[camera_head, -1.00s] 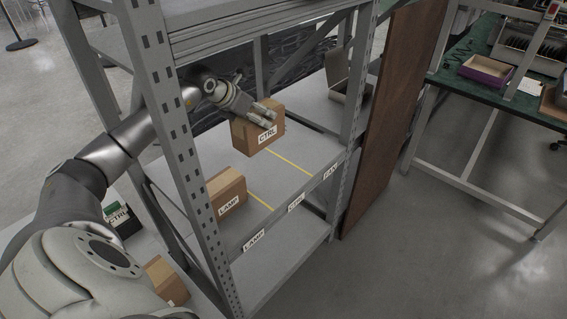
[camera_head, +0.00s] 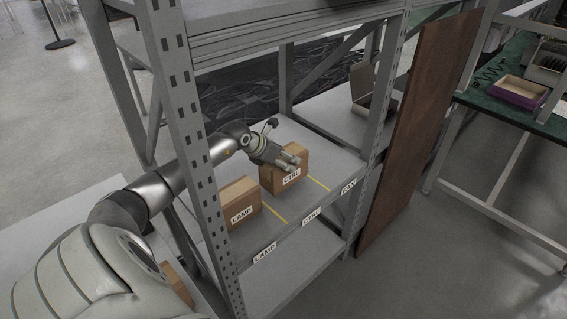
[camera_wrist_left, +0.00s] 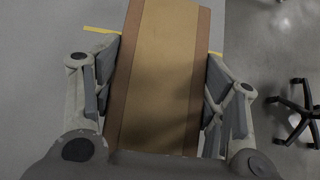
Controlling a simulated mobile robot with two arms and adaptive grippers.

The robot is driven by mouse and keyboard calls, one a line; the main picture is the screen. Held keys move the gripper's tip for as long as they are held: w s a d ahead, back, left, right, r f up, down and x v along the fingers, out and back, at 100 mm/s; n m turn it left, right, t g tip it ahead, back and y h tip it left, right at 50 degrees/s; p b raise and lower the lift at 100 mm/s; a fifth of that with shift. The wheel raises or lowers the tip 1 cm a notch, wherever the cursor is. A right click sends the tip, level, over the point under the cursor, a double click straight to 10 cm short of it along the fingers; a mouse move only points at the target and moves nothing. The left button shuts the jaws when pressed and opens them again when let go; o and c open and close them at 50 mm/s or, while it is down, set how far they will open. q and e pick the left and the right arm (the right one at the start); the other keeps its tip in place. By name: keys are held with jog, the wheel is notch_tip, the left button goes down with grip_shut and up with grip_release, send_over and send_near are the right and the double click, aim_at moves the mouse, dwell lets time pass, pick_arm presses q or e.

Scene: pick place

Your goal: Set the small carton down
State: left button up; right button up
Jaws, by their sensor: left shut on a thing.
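The small carton (camera_head: 285,180) is a brown box with a CTRL label on its front. It is on or just above the shelf (camera_head: 335,180), behind the CTRL edge label; I cannot tell whether it touches. My left gripper (camera_head: 290,160) is shut on it from above. In the left wrist view the carton (camera_wrist_left: 160,75) fills the space between the two fingers of the gripper (camera_wrist_left: 160,90), with grey surface around it. The carton's underside is hidden. My right gripper is not in view.
A LAMP carton (camera_head: 239,200) stands just left of the held one. Yellow lines (camera_head: 318,184) divide the shelf. A perforated upright (camera_head: 185,110) is close to my arm. An open box (camera_head: 372,95) is farther back right. The right shelf section is clear.

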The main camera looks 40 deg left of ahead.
pick_arm(q)
jog(key=shift+w+f, duration=0.1)
jog(key=shift+f, duration=1)
jog(key=shift+f, duration=0.15)
jog(key=o, duration=1.4)
jog(key=shift+o, duration=0.2)
jog(key=v, duration=1.2)
jog(key=shift+p, duration=0.35)
